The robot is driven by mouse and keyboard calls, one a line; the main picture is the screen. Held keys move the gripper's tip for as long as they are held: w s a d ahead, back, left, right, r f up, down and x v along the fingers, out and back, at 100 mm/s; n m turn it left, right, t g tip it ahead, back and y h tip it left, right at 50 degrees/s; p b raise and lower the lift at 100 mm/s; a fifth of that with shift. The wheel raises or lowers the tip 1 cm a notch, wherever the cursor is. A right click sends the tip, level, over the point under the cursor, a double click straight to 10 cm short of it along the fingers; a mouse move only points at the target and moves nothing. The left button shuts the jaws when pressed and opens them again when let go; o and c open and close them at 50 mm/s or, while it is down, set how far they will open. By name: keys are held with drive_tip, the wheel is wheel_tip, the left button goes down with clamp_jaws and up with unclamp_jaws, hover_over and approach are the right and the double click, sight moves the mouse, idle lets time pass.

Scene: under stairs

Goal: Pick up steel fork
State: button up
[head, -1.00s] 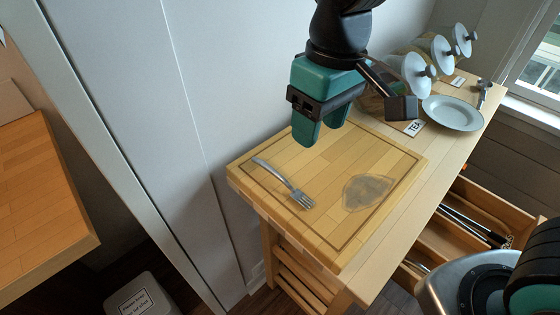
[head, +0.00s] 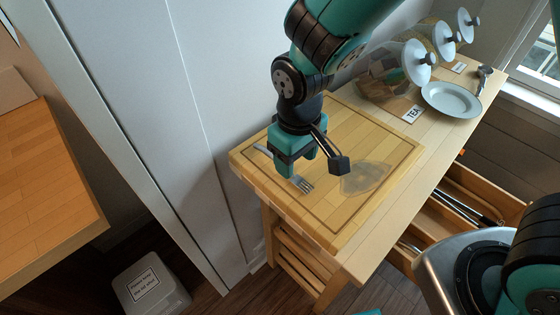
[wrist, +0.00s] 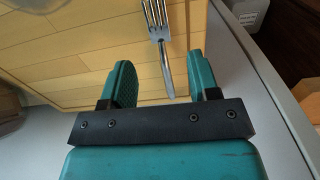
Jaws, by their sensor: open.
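The steel fork (head: 304,183) lies on the wooden cutting board (head: 340,233), its tines toward the lower right. In the head view my gripper (head: 297,168) is over the fork and hides its middle; the handle end shows to the left. In the wrist view the fork (wrist: 162,38) runs down between my two open green fingers (wrist: 160,85), closer to the right finger. Its handle end shows between the fingers, and its tines point to the top. The jaws are open and empty. I cannot tell the exact height above the board.
Glass jars (head: 392,75) with white lids and a plate (head: 451,99) stand farther back on the counter. An open drawer (head: 440,207) juts out at the right. A wall rises behind the board.

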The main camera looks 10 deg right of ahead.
wheel_tip(320, 180, down, 4)
drive_tip(key=shift+a+f+p, duration=0.1)
drive_tip(key=shift+f+p, duration=0.05)
drive_tip(key=shift+p, duration=0.2)
drive_tip(key=shift+c, duration=0.4)
drive_tip(key=c, duration=0.9)
wheel_tip(320, 180, up, 28)
drive_tip(key=shift+r+b, duration=0.1)
drive_tip(key=shift+b, duration=0.7)
drive_tip(key=shift+c, duration=0.2)
drive_tip(key=shift+o, duration=0.5)
